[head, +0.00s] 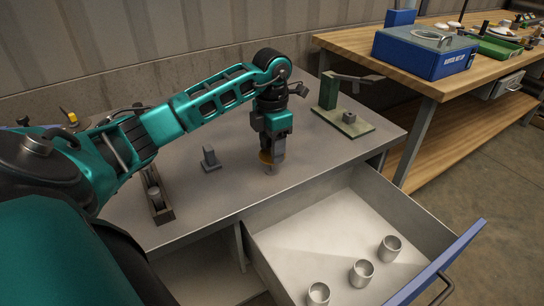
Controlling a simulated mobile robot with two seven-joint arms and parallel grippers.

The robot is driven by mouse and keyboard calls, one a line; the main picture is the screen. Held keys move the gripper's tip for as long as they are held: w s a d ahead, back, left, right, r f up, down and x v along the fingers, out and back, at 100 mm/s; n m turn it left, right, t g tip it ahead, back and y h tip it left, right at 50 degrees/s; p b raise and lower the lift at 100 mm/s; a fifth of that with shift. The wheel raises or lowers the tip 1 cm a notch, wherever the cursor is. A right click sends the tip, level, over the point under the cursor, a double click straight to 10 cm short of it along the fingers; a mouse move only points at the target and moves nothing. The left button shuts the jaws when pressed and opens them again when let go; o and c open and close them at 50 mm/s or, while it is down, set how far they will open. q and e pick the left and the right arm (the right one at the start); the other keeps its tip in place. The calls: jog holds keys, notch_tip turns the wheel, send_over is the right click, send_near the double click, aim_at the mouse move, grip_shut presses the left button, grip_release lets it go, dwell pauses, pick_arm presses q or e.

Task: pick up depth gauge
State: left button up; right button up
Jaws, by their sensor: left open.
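My left gripper (271,167) points straight down over the middle of the grey bench top, its jaws open. A brownish-yellow part shows around its fingertips; I cannot tell whether it is part of the gripper or an object between the fingers. A small grey piece with an upright block on a flat foot (210,159) stands on the bench, left of the gripper and apart from it. I cannot tell for sure which thing is the depth gauge. My right gripper is not in view.
A green stand with a flat base (345,122) is at the bench's back right. A narrow dark tray (164,213) lies to the left. The open drawer (300,222) in front holds three metal cups (389,248). A wooden bench with a blue box (425,55) stands behind right.

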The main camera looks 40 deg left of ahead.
pick_arm(q)
jog(key=shift+f, duration=0.55)
grip_shut()
